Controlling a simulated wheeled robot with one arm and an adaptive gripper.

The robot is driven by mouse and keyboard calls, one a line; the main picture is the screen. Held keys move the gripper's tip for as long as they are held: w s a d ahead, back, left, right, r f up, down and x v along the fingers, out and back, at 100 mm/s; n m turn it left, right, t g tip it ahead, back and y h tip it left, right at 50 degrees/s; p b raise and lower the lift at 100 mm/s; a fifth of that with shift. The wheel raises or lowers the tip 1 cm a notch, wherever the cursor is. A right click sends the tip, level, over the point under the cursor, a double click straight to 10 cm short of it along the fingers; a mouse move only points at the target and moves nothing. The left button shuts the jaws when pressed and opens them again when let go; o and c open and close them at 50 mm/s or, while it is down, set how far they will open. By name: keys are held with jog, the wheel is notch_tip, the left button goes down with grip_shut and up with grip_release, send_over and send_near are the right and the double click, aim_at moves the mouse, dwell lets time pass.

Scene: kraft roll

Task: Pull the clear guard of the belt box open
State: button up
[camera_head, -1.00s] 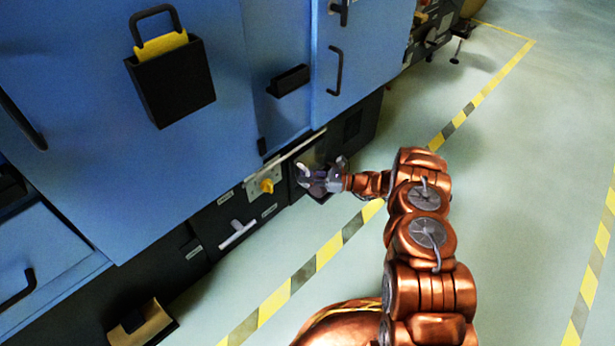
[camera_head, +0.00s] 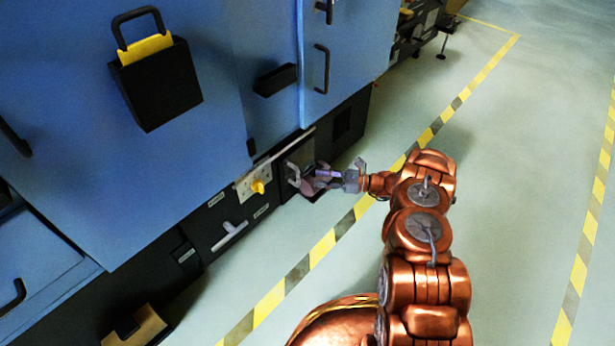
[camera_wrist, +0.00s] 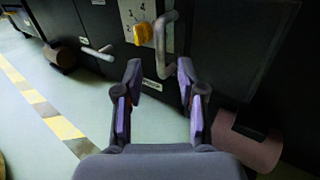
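The belt box (camera_head: 341,126) is a low dark section under the blue machine. Its guard (camera_wrist: 230,45) shows as a dark, glossy panel at the upper right of the wrist view. A bent grey handle (camera_wrist: 162,45) is on the guard; it also shows in the head view (camera_head: 293,174). My gripper (camera_wrist: 160,82) is open in front of the handle, its fingers spread apart. The handle's lower end is close to the right fingertip; I cannot tell whether they touch. Nothing shows held between the fingers.
A yellow knob (camera_wrist: 143,33) on a numbered plate sits left of the handle. A pale T-shaped lever (camera_head: 230,235) is further left. A brown roll-like object (camera_wrist: 245,145) is at the lower right of the wrist view. Striped floor tape (camera_head: 322,248) runs alongside; the floor rightward is clear.

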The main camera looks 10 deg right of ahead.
jog(key=shift+v, duration=1.85)
jog(key=shift+r, duration=0.15)
jog(key=s+a+r+n+g+h+p, duration=0.1)
jog(key=s+a+r+n+g+p, duration=0.2)
jog(key=r, duration=0.8)
jog(key=s+a+r+n+g+p, duration=0.25)
jog(key=a+r+p, duration=0.3)
jog(key=r, duration=0.45)
jog(key=s+a+r+n+g+h+p, duration=0.1)
jog(key=a+r+n+g+p, duration=0.25)
jog(key=r, duration=0.75)
jog(key=s+a+r+n+g+h+p, duration=0.1)
jog(key=s+a+r+n+h+p, duration=0.2)
jog(key=s+r+p, duration=0.35)
jog(key=s+a+r+n+g+h+p, duration=0.1)
jog(key=s+a+r+n+h+p, duration=0.2)
jog(key=s+r, duration=0.7)
jog(key=s+d+r+n+t+h+p, duration=0.1)
jog(key=s+d+r+n+h+p, duration=0.1)
jog(key=s+r+p, duration=0.4)
jog(key=s+d+r+n+t+h+p, duration=0.1)
jog(key=s+d+r+n+h+p, duration=0.1)
jog(key=s+d+r+h+p, duration=0.2)
jog(key=s+d+r+n+t+h+p, duration=0.1)
jog(key=s+d+r+n+h+p, duration=0.2)
jog(key=s+d+r+p, duration=0.4)
jog(key=s+r+p, duration=0.1)
jog(key=s+r, duration=0.4)
jog(key=shift+r, duration=0.2)
